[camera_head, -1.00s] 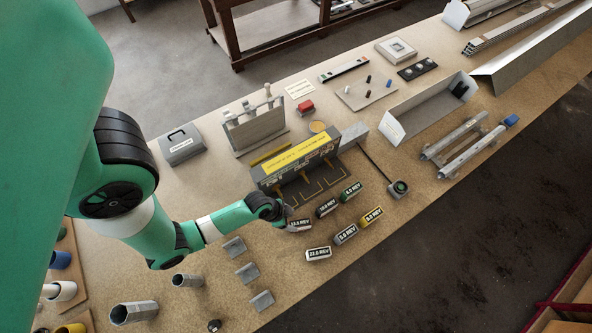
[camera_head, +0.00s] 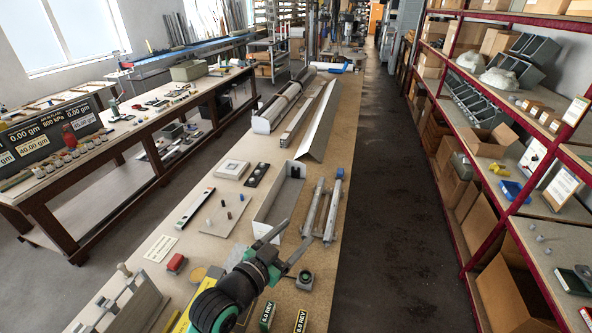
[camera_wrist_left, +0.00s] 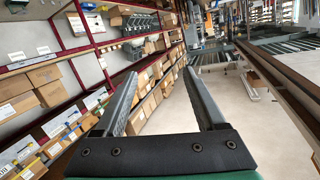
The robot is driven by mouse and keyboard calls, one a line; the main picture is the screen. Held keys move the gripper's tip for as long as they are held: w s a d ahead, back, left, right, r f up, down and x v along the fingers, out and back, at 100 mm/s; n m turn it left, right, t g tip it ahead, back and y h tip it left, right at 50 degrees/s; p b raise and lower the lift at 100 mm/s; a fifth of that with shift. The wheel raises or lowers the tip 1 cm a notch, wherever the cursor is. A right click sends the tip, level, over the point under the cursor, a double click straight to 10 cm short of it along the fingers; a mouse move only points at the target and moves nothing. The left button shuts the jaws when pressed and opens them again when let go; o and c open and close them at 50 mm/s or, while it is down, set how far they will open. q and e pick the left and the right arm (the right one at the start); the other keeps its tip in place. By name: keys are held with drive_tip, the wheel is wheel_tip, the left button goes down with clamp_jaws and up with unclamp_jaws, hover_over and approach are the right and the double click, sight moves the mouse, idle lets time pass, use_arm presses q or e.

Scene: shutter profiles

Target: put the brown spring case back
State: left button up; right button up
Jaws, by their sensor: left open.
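I cannot pick out a brown spring case in either view now. Two labelled REV cases, a green-marked one (camera_head: 267,316) and a yellow-marked one (camera_head: 300,321), stand at the bottom edge of the head view, partly cut off. My left gripper (camera_head: 298,232) is above the bench, its fingers spread with nothing between them. In the left wrist view the same gripper (camera_wrist_left: 160,73) shows two grey fingers wide apart and empty, facing shelves and floor. My right gripper is in neither view.
A red shelf rack (camera_head: 462,245) stands to the right across a clear floor aisle (camera_head: 395,200).

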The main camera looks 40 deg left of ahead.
use_arm(q)
drive_tip(key=d+r+t+h, duration=0.1)
drive_tip(key=d+r+t, duration=0.2)
drive_tip(key=r, duration=0.8)
drive_tip(key=d+r+t, duration=0.2)
drive_tip(key=d+r, duration=0.1)
drive_tip(key=r, duration=0.7)
drive_tip(key=s+d+r+t+h, duration=0.1)
drive_tip(key=s+r, duration=0.4)
drive_tip(key=r, duration=0.5)
drive_tip(key=s+d+r+t+h, duration=0.2)
drive_tip(key=s+d+r+t, duration=0.2)
drive_tip(key=r, duration=0.6)
drive_tip(key=s+t, duration=0.1)
drive_tip(key=s, duration=0.1)
drive_tip(key=shift+s+d+t, duration=0.3)
drive_tip(key=shift+d, duration=0.05)
